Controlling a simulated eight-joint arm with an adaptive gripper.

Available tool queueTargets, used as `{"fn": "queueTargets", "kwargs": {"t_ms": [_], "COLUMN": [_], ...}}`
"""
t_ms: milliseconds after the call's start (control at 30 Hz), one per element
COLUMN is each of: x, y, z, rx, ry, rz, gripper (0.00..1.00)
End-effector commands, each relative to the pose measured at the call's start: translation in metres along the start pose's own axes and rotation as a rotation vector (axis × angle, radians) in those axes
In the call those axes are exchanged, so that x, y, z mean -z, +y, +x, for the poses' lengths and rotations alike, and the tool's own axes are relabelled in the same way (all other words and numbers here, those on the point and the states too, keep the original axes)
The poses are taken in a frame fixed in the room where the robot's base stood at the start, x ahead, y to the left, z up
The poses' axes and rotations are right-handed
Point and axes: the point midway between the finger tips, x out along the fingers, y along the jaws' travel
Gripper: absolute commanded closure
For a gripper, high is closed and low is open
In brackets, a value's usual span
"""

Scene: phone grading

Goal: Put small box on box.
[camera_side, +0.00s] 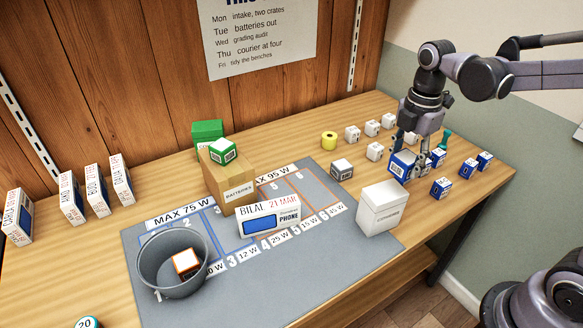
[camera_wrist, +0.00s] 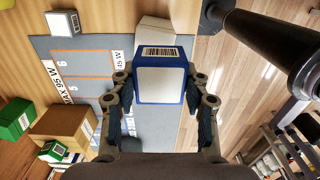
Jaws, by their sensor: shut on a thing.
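My gripper (camera_side: 405,162) is shut on a small blue-and-white box (camera_side: 401,168) over the right part of the bench. In the wrist view the box (camera_wrist: 160,76) sits between both fingers, its pale face and barcode toward the camera. It appears raised off the bench. A larger white box (camera_side: 382,210) stands at the mat's right edge, left of and nearer than my gripper; the held box partly hides it in the wrist view (camera_wrist: 154,32). A brown batteries box (camera_side: 229,186) carries a small green-and-white box (camera_side: 222,151). A white phone box (camera_side: 272,217) stands on the mat.
The grey mat (camera_side: 310,262) has numbered, outlined areas. A grey bin (camera_side: 173,262) at its left holds an orange-and-white box. Small blue boxes (camera_side: 441,187) and white boxes (camera_side: 375,151) stand near my gripper. A yellow roll (camera_side: 329,140) and a green box (camera_side: 207,131) are further back.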

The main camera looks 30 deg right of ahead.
Motion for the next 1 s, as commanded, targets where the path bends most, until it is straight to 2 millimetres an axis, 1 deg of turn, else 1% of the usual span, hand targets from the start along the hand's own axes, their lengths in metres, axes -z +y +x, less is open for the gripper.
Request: {"fn": "queueTargets", "kwargs": {"t_ms": [33, 100, 200, 333, 600, 700, 1000], "x": [0.008, 0.015, 0.02, 0.022, 0.021, 0.021, 0.021], "y": [0.005, 0.009, 0.013, 0.014, 0.014, 0.013, 0.013], "z": [0.005, 0.01, 0.014, 0.021, 0.051, 0.055, 0.056], "rx": [0.0, 0.0, 0.0, 0.0, 0.0, 0.0, 0.0], "ry": [0.0, 0.0, 0.0, 0.0, 0.0, 0.0, 0.0], "rz": [-0.005, -0.003, -0.001, 0.001, 0.001, 0.001, 0.001], "gripper": [0.86, 0.86, 0.86, 0.86, 0.86, 0.86, 0.86]}}
